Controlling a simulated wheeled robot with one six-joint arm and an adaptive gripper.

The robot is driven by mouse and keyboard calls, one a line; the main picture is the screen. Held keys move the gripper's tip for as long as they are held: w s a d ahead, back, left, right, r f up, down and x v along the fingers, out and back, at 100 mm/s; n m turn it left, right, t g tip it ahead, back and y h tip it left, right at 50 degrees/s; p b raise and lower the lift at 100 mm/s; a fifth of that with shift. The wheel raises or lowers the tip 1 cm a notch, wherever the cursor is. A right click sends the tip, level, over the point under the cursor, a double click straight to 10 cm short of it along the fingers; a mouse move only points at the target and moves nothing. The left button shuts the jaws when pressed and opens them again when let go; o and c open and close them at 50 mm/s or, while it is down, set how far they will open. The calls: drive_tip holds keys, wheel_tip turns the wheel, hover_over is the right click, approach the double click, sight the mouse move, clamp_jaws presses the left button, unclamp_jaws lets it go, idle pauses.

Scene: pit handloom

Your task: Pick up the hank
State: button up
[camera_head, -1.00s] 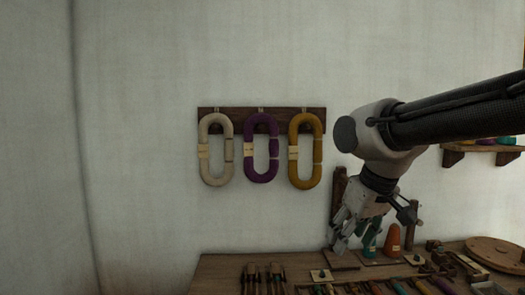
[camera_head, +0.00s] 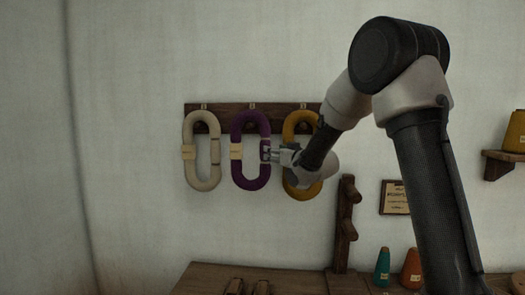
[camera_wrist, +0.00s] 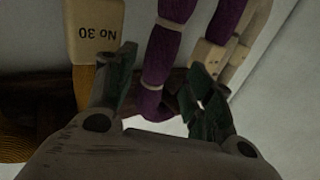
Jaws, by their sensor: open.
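Three oval hanks hang side by side on a wooden peg rail on the wall: a cream one (camera_head: 190,170), a purple one (camera_head: 238,178) and a mustard one (camera_head: 296,118). My gripper (camera_head: 268,151) is open at the right side of the purple hank, and my wrist partly hides the mustard hank. In the wrist view, a purple strand (camera_wrist: 160,52) lies between the spread fingers; contact cannot be told. The mustard hank (camera_wrist: 85,85) with its "No 30" tag is at left, by one finger. The cream hank (camera_wrist: 256,25) is at right.
The dark rail (camera_head: 226,113) is behind the hanks. A workbench (camera_head: 205,278) lies below. A wooden post (camera_head: 346,225), a teal cone (camera_head: 382,267) and an orange cone (camera_head: 411,268) stand right of the hanks. The wall at left is bare.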

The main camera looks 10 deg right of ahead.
drive_tip(key=x, duration=0.7)
drive_tip(key=shift+w+r, duration=0.1)
drive_tip(key=shift+w, duration=0.3)
drive_tip(key=shift+a, duration=0.1)
drive_tip(key=c, duration=0.9)
